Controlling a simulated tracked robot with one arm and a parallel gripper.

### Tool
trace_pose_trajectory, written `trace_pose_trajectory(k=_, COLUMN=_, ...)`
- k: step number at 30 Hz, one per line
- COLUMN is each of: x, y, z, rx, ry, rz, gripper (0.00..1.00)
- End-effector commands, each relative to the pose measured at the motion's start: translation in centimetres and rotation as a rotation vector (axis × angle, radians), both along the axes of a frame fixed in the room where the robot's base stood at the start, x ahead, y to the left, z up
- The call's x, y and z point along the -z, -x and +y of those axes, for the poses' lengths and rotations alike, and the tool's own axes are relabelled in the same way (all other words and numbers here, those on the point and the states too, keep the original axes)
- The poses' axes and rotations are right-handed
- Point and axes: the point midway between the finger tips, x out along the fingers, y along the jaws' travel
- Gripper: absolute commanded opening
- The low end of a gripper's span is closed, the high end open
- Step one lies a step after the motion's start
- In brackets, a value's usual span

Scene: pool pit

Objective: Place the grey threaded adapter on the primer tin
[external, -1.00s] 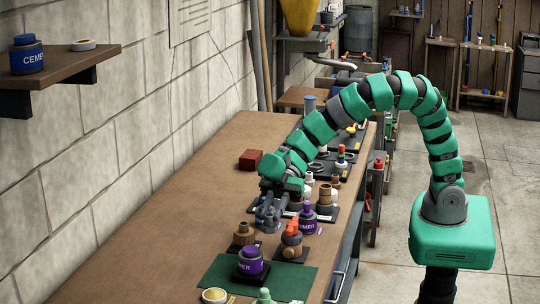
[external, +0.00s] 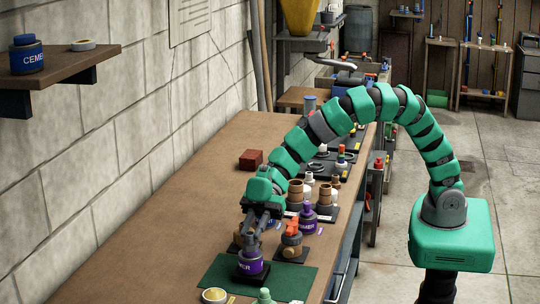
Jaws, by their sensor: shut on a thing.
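The primer tin (external: 249,269), dark with a purple label, stands on a small dark base on the green mat (external: 212,271). My gripper (external: 254,236) points down over it, shut on the grey threaded adapter (external: 253,246). The adapter is mostly hidden between the dark fingers. It is right over the tin's lid, and I cannot tell whether it touches. The lid is largely covered by the adapter and fingers.
A valve with an orange handle (external: 291,241) stands close to the right of my gripper. A second purple-labelled tin (external: 308,221) is behind it. A tape roll (external: 214,296) and green bottle (external: 264,297) are at the front.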

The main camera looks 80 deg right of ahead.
Motion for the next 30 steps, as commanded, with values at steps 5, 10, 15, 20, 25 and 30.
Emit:
trace_pose_trajectory(k=5, x=0.1, y=0.0, z=0.0, rx=0.0, ry=0.0, rz=0.001, gripper=0.01)
trace_pose_trajectory(k=10, x=0.1, y=0.0, z=0.0, rx=0.0, ry=0.0, rz=0.0, gripper=0.45)
trace_pose_trajectory(k=15, x=0.1, y=0.0, z=0.0, rx=0.0, ry=0.0, rz=0.0, gripper=0.45)
trace_pose_trajectory(k=20, x=-0.4, y=0.0, z=-0.5, rx=0.002, ry=0.001, rz=-0.001, gripper=0.45)
trace_pose_trajectory(k=25, x=-1.6, y=0.2, z=-2.8, rx=0.002, ry=0.0, rz=-0.001, gripper=0.45)
trace_pose_trajectory(k=30, x=-3.1, y=0.5, z=-6.1, rx=0.004, ry=0.003, rz=-0.003, gripper=0.45)
